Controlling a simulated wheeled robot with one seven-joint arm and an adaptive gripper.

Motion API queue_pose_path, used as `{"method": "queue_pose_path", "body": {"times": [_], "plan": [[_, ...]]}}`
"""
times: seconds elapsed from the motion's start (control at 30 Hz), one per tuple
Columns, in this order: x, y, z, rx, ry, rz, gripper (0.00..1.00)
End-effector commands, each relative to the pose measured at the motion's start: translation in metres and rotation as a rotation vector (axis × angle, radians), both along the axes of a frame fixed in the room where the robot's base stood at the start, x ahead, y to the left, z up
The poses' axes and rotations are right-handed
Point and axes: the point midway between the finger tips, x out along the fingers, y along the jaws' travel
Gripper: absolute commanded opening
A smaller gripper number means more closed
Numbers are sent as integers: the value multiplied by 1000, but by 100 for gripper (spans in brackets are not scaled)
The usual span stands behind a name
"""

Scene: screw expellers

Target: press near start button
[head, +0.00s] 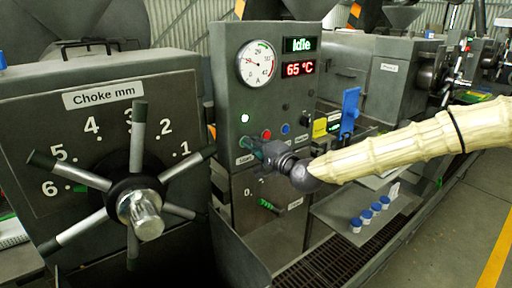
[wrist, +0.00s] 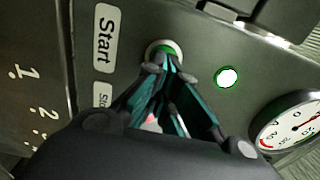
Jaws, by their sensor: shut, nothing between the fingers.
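The near control panel (head: 228,100) has an "Idle" display (head: 298,45). In the wrist view the green start button (wrist: 163,46), in a pale ring, lies beside the "Start" label (wrist: 105,38). My gripper (head: 252,147) is shut and empty, with its fingertips (wrist: 168,62) at the button's edge, covering part of it. I cannot tell whether they touch it. In the head view the gripper hides the start button. A lit green lamp (head: 245,118) sits above; it also shows in the wrist view (wrist: 227,77).
A red button (head: 266,134) and a blue button (head: 285,128) sit right of the gripper. A large choke handwheel (head: 140,200) stands at the left. A gauge (head: 257,63) and "65 °C" display (head: 298,68) are above. Several blue-capped jars (head: 370,217) stand on a shelf at right.

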Motion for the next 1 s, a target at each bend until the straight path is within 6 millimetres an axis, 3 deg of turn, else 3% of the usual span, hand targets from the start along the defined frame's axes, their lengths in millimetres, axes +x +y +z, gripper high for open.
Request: {"method": "queue_pose_path", "body": {"times": [0.2, 0.63, 1.0], "plan": [[9, 8, -2, 0, -1, 2, 0], [8, 8, 2, 1, -4, 2, 0], [-25, -16, -1, 5, -3, 15, 0]]}}
